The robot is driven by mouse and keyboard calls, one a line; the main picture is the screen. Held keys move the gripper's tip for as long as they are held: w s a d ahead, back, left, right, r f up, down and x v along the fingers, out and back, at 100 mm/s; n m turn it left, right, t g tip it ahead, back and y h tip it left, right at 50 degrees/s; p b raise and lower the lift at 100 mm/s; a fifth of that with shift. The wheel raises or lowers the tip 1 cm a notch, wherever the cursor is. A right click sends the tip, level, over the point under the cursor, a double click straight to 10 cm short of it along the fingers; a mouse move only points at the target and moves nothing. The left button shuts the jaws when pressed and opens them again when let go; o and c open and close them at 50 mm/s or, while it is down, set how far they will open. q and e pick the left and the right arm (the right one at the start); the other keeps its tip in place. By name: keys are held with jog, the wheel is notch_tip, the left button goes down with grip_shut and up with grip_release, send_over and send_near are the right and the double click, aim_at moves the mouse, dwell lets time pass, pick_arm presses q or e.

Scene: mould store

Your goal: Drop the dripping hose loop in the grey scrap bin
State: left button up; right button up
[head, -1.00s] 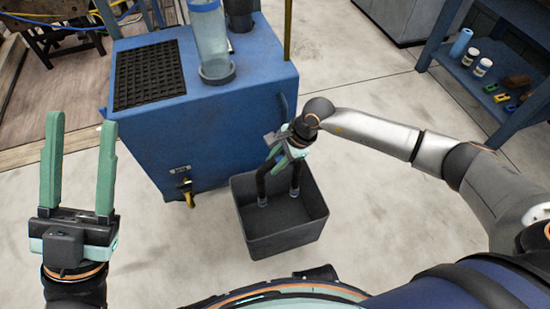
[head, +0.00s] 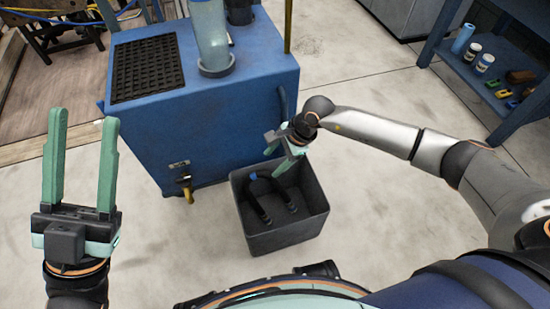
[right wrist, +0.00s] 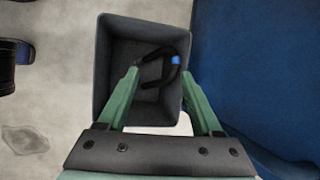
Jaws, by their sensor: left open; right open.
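The grey scrap bin (head: 285,238) stands on the floor in front of the blue machine; it also shows in the right wrist view (right wrist: 116,60). The black hose loop (head: 262,206) with a blue band lies inside the bin, and it shows in the right wrist view (right wrist: 165,62) between my fingers. My right gripper (head: 283,160) is open and empty above the bin's far edge, apart from the hose; its fingers show in the right wrist view (right wrist: 162,82). My left gripper (head: 83,122) is open and empty at the left, fingers pointing up.
The blue machine (head: 225,130) with a black grille (head: 148,70), a clear cylinder (head: 211,38) and a yellow-handled tap (head: 185,183) stands just behind the bin. A blue shelf (head: 465,60) with bottles is at the upper right. The floor right of the bin is clear.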

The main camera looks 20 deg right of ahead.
jog(key=shift+d, duration=0.1)
pick_arm(q)
jog(key=shift+m, duration=0.4)
jog(key=r+p, duration=0.4)
jog(key=shift+s+a, duration=0.1)
jog(key=shift+a, duration=0.1)
pick_arm(e)
jog(key=v, duration=1.2)
jog(key=shift+r, duration=0.25)
